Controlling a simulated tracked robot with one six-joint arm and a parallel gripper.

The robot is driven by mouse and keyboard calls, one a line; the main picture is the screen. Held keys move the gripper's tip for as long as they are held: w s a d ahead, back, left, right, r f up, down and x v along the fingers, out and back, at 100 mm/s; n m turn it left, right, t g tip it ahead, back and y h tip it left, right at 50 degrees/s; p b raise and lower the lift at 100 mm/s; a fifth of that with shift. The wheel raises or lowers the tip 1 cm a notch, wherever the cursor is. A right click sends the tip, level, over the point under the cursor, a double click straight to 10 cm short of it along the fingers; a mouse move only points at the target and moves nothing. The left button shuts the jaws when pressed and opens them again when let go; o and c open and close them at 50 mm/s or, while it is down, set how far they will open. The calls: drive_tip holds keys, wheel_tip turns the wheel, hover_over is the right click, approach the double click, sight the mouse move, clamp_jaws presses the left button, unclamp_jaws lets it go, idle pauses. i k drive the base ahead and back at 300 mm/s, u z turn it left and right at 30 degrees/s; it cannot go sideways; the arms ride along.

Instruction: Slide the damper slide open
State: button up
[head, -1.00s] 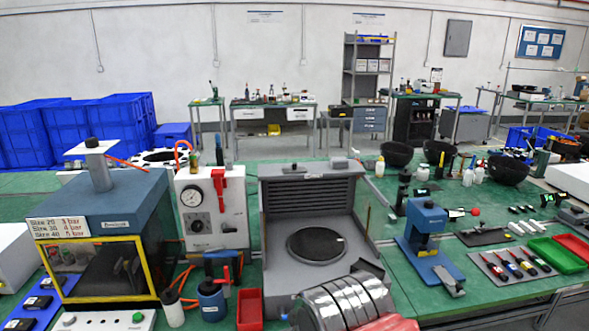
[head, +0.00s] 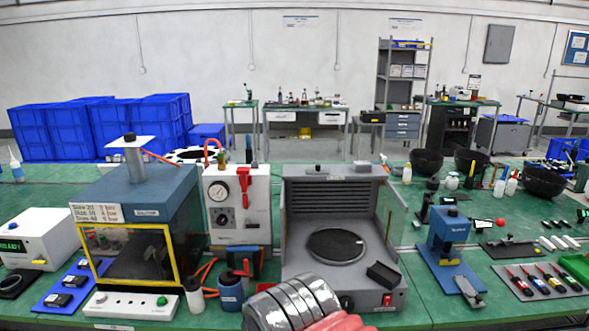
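A grey louvred booth (head: 296,225) with a round dark plate (head: 337,245) on its floor stands in the middle of the bench. On its top edge sits a small light grey block (head: 348,168) with a dark knob beside it; I cannot tell for sure whether this is the damper slide, or how far it stands open. My gripper is not in view.
A black bracket-like piece (head: 383,275) stands at the booth's front right. Left are a gauge panel (head: 238,205), a blue bottle (head: 229,291) and a yellow-framed chamber (head: 135,225). Right is a blue press (head: 447,240). Green bench top is clear between booth and press.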

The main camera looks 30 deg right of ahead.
sight(318, 171)
drive_tip(key=u, duration=1.15)
drive_tip(key=k, duration=0.8)
drive_tip(key=z, duration=0.55)
drive_tip(key=i, duration=1)
drive_tip(key=z, duration=0.1)
